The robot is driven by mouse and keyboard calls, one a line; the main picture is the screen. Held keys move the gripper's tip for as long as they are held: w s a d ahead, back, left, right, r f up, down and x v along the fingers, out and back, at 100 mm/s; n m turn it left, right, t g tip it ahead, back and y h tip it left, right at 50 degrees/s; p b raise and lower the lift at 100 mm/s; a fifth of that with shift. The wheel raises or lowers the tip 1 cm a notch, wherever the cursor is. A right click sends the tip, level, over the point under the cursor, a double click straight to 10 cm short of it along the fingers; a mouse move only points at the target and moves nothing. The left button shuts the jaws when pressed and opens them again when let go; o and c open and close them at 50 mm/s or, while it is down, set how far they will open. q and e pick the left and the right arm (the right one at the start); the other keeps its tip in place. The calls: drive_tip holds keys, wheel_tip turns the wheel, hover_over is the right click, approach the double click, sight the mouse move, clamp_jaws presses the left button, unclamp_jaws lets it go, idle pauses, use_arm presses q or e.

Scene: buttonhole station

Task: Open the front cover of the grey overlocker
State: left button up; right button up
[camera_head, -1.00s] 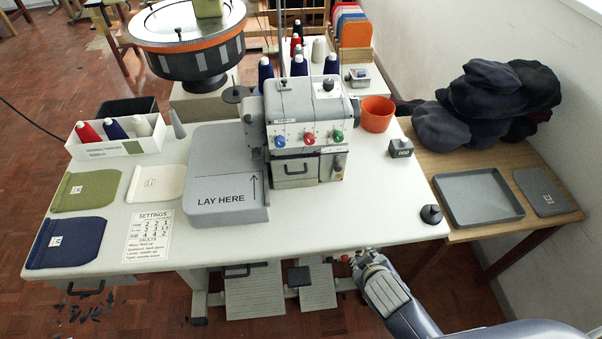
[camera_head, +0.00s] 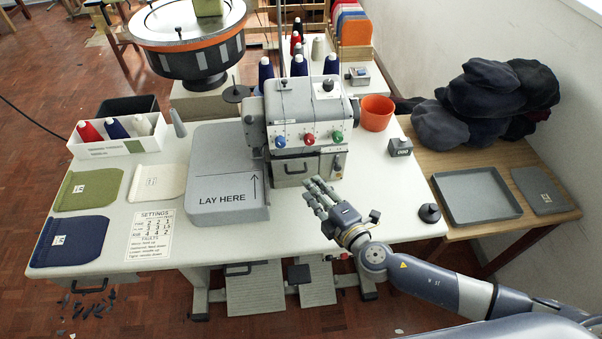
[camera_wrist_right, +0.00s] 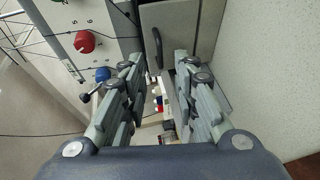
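The grey overlocker (camera_head: 305,108) stands on the white table, with green, red and blue knobs on its front. Its front cover (camera_head: 297,180) is the panel below the knobs, and it looks closed. A dark handle (camera_head: 293,169) is on the cover. My right gripper (camera_head: 315,190) is in front of the cover, over the table, pointing at the machine. In the right wrist view my right gripper (camera_wrist_right: 159,57) is open and empty, with the dark handle (camera_wrist_right: 157,47) ahead between its fingertips, seemingly apart from them. My left gripper is not in view.
A grey "LAY HERE" plate (camera_head: 226,205) lies left of the machine. An orange cup (camera_head: 376,113), a small counter box (camera_head: 400,147) and a black knobbed piece (camera_head: 429,213) stand to the right. The table's front between plate and arm is clear.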

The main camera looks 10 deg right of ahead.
sight(296, 173)
drive_tip(key=x, duration=0.7)
drive_tip(key=shift+w+p, duration=0.15)
drive_tip(key=shift+p, duration=0.2)
drive_tip(key=shift+a+f, duration=0.1)
drive_tip(key=shift+c, duration=0.2)
clamp_jaws()
